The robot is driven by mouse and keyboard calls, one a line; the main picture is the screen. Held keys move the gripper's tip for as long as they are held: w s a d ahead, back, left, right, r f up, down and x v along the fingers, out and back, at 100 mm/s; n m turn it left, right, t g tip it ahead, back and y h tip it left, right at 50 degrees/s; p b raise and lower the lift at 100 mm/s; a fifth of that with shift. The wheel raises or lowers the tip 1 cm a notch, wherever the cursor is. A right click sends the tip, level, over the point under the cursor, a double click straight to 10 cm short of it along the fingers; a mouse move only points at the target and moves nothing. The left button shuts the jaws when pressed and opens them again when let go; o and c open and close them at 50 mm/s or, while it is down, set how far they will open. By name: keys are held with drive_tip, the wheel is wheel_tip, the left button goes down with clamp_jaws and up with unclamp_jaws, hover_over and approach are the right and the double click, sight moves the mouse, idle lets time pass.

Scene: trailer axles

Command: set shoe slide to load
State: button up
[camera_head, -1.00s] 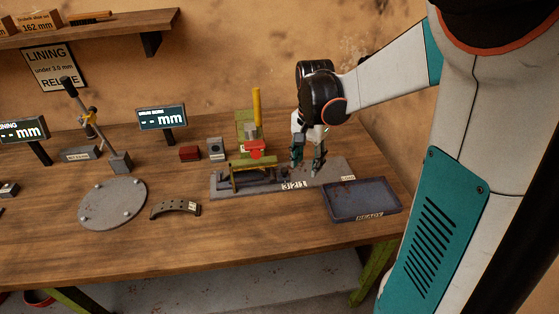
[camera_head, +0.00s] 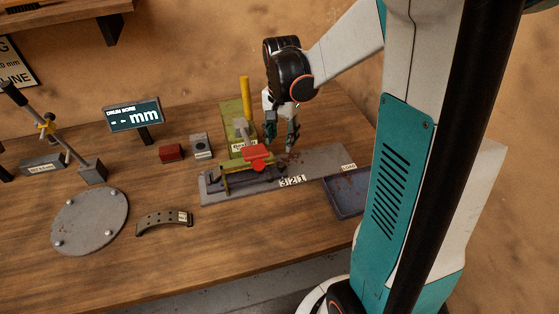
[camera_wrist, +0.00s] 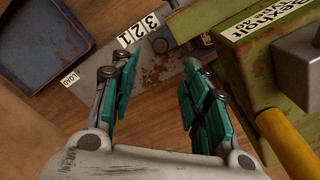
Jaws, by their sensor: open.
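The long grey slide plate (camera_head: 325,163) lies on the bench, with a "3 2 1" label (camera_head: 292,181) on its front edge and a "LOAD" label (camera_head: 348,167) at its right end. A dark frame with a yellow-green bar and a red part (camera_head: 257,153) stands at its left; I cannot tell which piece slides. My gripper (camera_head: 282,138) is open and empty, pointing down above the plate's back edge, right of the red part. In the wrist view the open fingers (camera_wrist: 158,88) straddle bare wood and rusty plate (camera_wrist: 155,65); the "LOAD" label (camera_wrist: 69,80) shows at left.
A green rivet press (camera_head: 240,128) with a yellow handle (camera_head: 245,95) stands close left of my gripper. A dark tray (camera_head: 347,197) sits at the right. A curved brake shoe (camera_head: 164,222) and a round plate (camera_head: 90,220) lie at the left. Open wood lies in front.

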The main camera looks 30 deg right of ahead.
sight(281, 165)
wheel_tip(281, 165, down, 11)
drive_tip(key=b, duration=0.2)
drive_tip(key=shift+r+b, duration=0.1)
drive_tip(key=shift+b, duration=0.3)
drive_tip(key=shift+c, duration=0.4)
clamp_jaws()
